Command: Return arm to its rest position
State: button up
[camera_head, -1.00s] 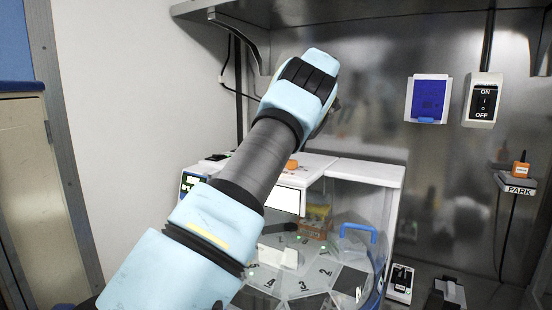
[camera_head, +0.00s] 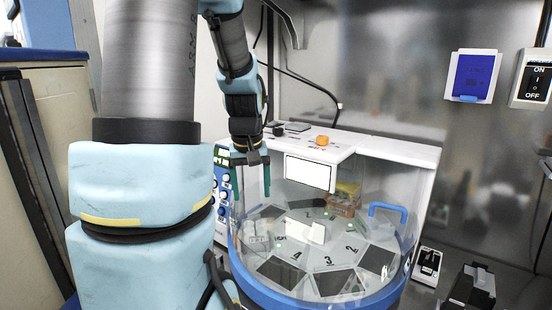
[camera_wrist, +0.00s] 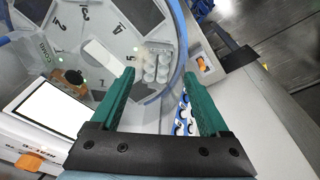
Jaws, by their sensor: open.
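My arm rises on the left of the head view and bends over, with the wrist hanging down. My gripper (camera_head: 252,180) points down beside the left rim of the round machine, its two green fingers apart and nothing between them. In the wrist view the gripper (camera_wrist: 160,100) is also open and empty, its fingers reaching over the edge of the round machine. The round machine (camera_head: 262,278) has a clear wall with a blue rim and numbered sections inside.
A white cabinet with a blank screen (camera_head: 308,173) stands behind the round machine, an orange knob (camera_head: 322,141) on top. A control panel with knobs (camera_head: 221,180) is close by the gripper. A blue wall box (camera_head: 473,76) and ON/OFF switch (camera_head: 535,80) are at right.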

jog(key=s+f+m+b, duration=0.3)
jog(key=s+f+b, duration=0.2)
jog(key=s+f, duration=0.3)
jog(key=shift+s+a+f+g, duration=0.3)
jog(key=shift+s+a+f, duration=0.1)
jog(key=shift+s, duration=0.75)
